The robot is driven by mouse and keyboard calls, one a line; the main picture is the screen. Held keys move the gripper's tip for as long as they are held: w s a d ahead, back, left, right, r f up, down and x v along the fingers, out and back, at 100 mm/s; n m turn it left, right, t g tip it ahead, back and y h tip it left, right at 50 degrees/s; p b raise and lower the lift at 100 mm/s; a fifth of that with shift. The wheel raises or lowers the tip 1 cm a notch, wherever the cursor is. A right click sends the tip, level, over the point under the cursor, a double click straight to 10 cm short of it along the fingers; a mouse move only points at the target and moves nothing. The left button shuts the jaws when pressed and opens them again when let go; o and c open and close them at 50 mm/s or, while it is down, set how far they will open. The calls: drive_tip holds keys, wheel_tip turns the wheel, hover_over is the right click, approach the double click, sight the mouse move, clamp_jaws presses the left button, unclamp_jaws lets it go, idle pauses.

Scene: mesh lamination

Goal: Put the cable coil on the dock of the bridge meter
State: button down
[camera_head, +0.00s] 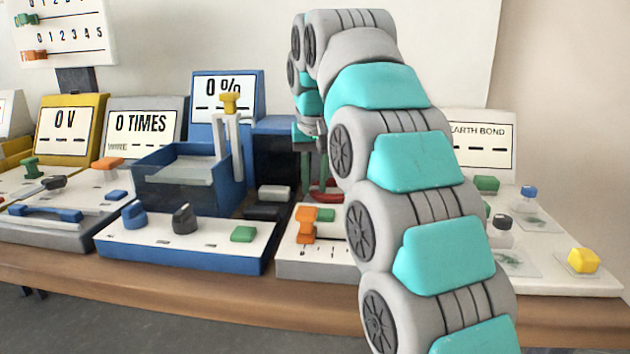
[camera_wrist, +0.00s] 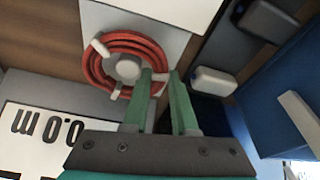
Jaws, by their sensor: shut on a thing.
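The red cable coil (camera_wrist: 103,68) with pale ties shows in the wrist view, and a red part of it (camera_head: 326,193) shows low beside my arm in the head view. My gripper (camera_wrist: 160,74) has its two green fingers on either side of the coil's right edge, shut on it. A round grey piece (camera_wrist: 127,68) shows in the coil's middle. A display reading "0.0 m" (camera_wrist: 45,135), upside down, is beside the coil in the wrist view. My arm hides most of that unit in the head view. I cannot tell whether the coil touches the surface below.
A blue unit with an open box (camera_head: 185,185) and "0 %" display (camera_head: 228,95) stands left of my gripper. An orange knob (camera_head: 306,224) sits on the white panel in front. An "EARTH BOND" unit (camera_head: 482,140) is at the right. Yellow "0 V" (camera_head: 68,128) and "0 TIMES" (camera_head: 142,130) units stand left.

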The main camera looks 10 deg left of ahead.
drive_tip(key=shift+f+b, duration=0.4)
drive_tip(key=shift+f, duration=0.2)
drive_tip(key=c, duration=0.6)
unclamp_jaws()
